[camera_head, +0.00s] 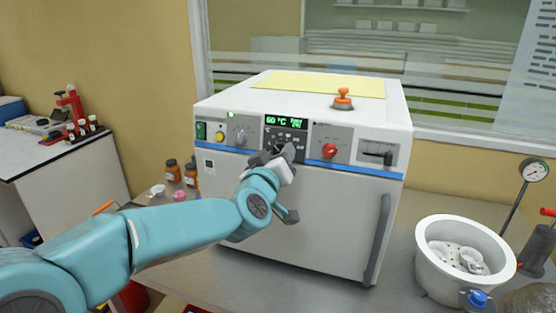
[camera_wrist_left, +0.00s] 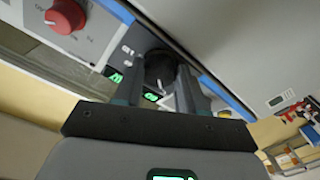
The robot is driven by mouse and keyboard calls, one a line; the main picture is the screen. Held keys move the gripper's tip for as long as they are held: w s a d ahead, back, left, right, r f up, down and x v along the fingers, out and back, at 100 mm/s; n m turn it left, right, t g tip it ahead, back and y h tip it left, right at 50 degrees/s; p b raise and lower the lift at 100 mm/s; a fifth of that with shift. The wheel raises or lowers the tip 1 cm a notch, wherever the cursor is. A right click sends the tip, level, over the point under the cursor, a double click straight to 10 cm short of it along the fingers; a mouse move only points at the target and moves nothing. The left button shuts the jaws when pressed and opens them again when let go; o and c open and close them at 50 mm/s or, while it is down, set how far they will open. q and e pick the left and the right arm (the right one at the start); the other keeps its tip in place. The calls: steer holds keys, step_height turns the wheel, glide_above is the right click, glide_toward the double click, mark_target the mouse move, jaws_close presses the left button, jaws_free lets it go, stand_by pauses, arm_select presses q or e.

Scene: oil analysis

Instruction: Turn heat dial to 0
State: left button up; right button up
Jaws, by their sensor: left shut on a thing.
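The white oven-like machine (camera_head: 290,225) has a control strip with a green display (camera_head: 286,122) that reads 60 °C. My left gripper (camera_head: 285,153) is at the centre panel, just below this display, and largely hides the dial there. In the left wrist view, a dark round dial (camera_wrist_left: 158,62) sits between the two fingers of my left gripper (camera_wrist_left: 160,78), which is shut on it. The dial's pointer and scale cannot be read. My right gripper is not in view.
A red knob (camera_head: 330,151) is to the right of the gripper, and a grey dial (camera_head: 242,136) to its left. The door handle (camera_head: 378,240) stands out below right. A white pot (camera_head: 430,265) stands right of the machine. Brown bottles (camera_head: 173,171) stand to its left.

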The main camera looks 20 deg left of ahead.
arm_select(q)
steer(key=n+y, duration=0.1)
steer(key=n, duration=0.4)
steer(key=shift+d+r+n, duration=0.1)
steer(key=shift+d+n, duration=0.05)
steer(key=shift+n, duration=0.25)
steer(key=shift+n+g+y, duration=0.3)
steer(key=shift+g, duration=0.1)
steer(key=o, duration=1)
steer(key=shift+o, duration=0.2)
steer(key=s+d+b, duration=0.1)
steer(key=s+d, duration=0.1)
steer(key=s, duration=1.4)
steer(key=shift+r, duration=0.4)
